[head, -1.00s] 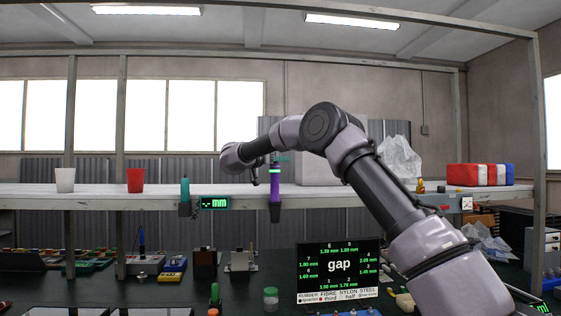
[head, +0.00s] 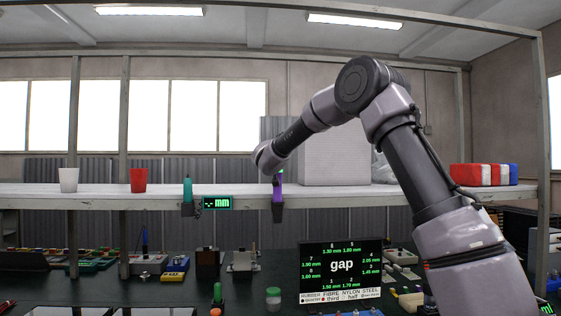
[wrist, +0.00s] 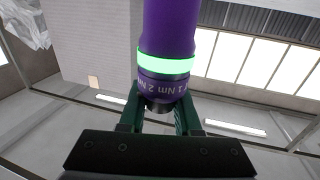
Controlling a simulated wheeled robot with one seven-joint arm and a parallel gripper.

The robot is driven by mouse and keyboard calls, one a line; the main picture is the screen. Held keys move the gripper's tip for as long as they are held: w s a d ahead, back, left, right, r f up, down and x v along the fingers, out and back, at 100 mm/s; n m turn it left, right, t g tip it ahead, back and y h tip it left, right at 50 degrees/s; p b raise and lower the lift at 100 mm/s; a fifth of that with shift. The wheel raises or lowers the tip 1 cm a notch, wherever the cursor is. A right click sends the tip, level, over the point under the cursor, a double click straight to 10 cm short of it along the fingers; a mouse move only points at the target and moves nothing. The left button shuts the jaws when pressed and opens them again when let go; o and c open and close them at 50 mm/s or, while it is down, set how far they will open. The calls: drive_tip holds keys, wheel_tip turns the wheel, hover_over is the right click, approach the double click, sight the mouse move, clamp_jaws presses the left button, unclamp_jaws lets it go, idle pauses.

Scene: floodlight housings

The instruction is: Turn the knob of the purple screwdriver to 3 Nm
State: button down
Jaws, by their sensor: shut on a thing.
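The purple screwdriver (head: 278,197) stands upright in a dark holder on the shelf's front edge. In the wrist view the purple handle (wrist: 168,30) fills the upper middle, with a glowing green ring (wrist: 168,62) around it. Below the ring is the purple knob (wrist: 163,88), with white marks reading about "1 Nm 2 N" upside down; the rest of the scale is turned out of sight. My gripper (wrist: 160,108) is shut on the knob, one green finger on each side. In the head view my arm reaches to the screwdriver's top; the fingers are too small to make out.
A teal tool (head: 187,191) hangs left of the screwdriver, beside a small display (head: 216,203) reading "mm". A red cup (head: 138,180) and a white cup (head: 69,180) stand further left. A pale grey block (head: 335,155) is behind my arm. A "gap" screen (head: 341,270) stands below.

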drive_tip(key=shift+a+f+n+y, duration=0.1)
drive_tip(key=shift+a+n+y, duration=0.1)
drive_tip(key=shift+n+y, duration=0.75)
drive_tip(key=shift+a+r+n+y, duration=0.15)
drive_tip(key=shift+n+y, duration=0.35)
drive_tip(key=shift+y, duration=0.8)
drive_tip(key=shift+a+f+n+y, duration=0.2)
drive_tip(key=shift+n+y, duration=0.55)
drive_tip(key=shift+y, duration=0.4)
drive_tip(key=shift+a+n+y, duration=0.15)
drive_tip(key=shift+n+y, duration=0.15)
drive_tip(key=shift+y, duration=0.2)
drive_tip(key=c, duration=0.6)
unclamp_jaws()
drive_tip(key=v, duration=1)
drive_tip(key=shift+s, duration=0.4)
drive_tip(key=shift+r, duration=0.2)
